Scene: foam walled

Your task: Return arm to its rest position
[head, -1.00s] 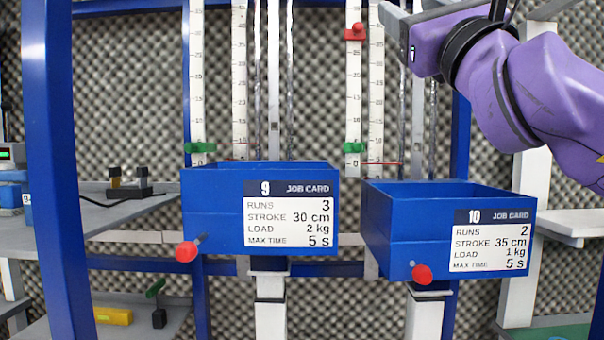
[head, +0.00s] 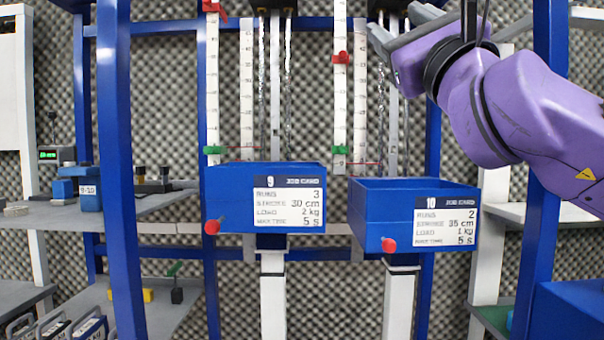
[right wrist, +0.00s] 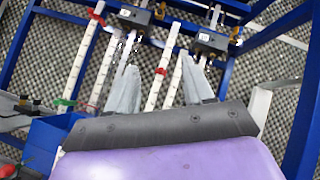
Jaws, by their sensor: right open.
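My right arm, purple, comes in from the right in the head view. Its gripper (head: 394,22) is raised in front of the upper part of the rig, above the box with job card 10 (head: 372,218). The right wrist view shows the gripper (right wrist: 162,78) with its two grey fingers spread apart and nothing between them. The rig's scales and frame lie beyond the fingers. My left gripper is in neither view.
A second blue box (head: 225,198) bears job card 9. Each box has a red knob in front. White scales (head: 246,80) with red and green markers stand behind. Blue posts (head: 120,170) flank the rig. A grey shelf (head: 60,212) at left holds small equipment.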

